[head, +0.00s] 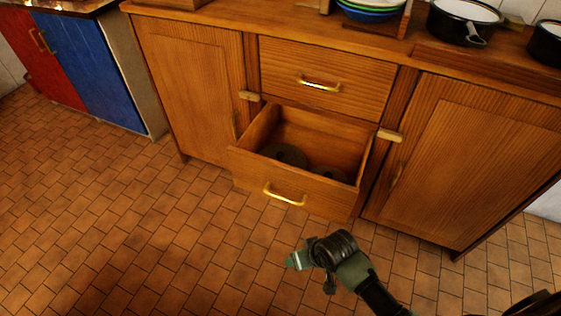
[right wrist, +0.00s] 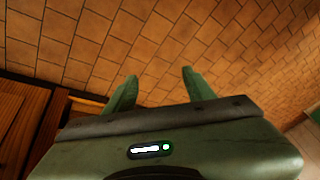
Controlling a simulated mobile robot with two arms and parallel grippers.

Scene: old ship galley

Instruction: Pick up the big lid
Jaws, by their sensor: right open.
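Two dark round lids lie inside the open lower drawer (head: 300,189) of the wooden cabinet. The larger-looking one, which I take for the big lid (head: 285,154), is at the drawer's left back. The smaller-looking dark lid (head: 329,174) is at the right, partly hidden by the drawer front. My right gripper (head: 293,261) is in front of and below the drawer, over the floor, apart from both lids. In the right wrist view its two green fingers (right wrist: 160,86) are spread with nothing between them. My left gripper is not in view.
A shut drawer (head: 325,78) is above the open one. Cabinet doors (head: 190,85) flank it, both shut. Black pots (head: 463,22) and stacked bowls (head: 370,12) stand on the counter. A blue cupboard (head: 92,68) is at left. The tiled floor (head: 130,230) in front is clear.

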